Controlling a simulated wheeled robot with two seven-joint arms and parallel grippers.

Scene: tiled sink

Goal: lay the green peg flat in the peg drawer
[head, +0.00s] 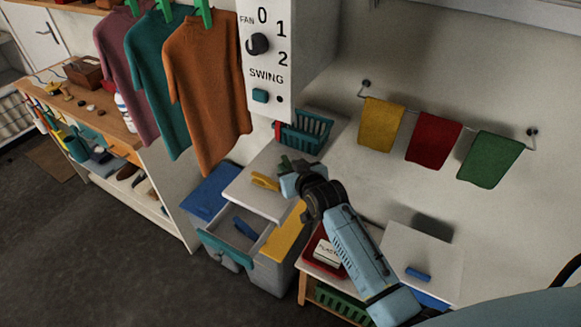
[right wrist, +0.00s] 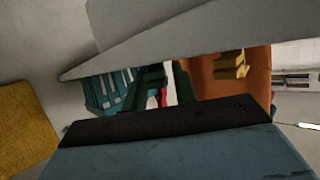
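My right gripper (head: 288,170) is over the white countertop, beside the yellow peg (head: 265,182). A dark green piece, which looks like the green peg (head: 284,163), sticks out at its tip. In the right wrist view two dark green prongs (right wrist: 150,82) stand beyond the dark gripper edge; the fingers' contact is hidden. The peg drawer appears to be the open drawer with a teal front (head: 226,247), below and left of the gripper. A blue piece (head: 245,228) shows in it. My left gripper is not in view.
A teal basket (head: 304,132) stands behind the gripper. Shirts on green clips, including an orange one (head: 207,85), hang at the left. A control panel (head: 265,60) juts down above. A red tray (head: 320,255) with a white block is near my right arm.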

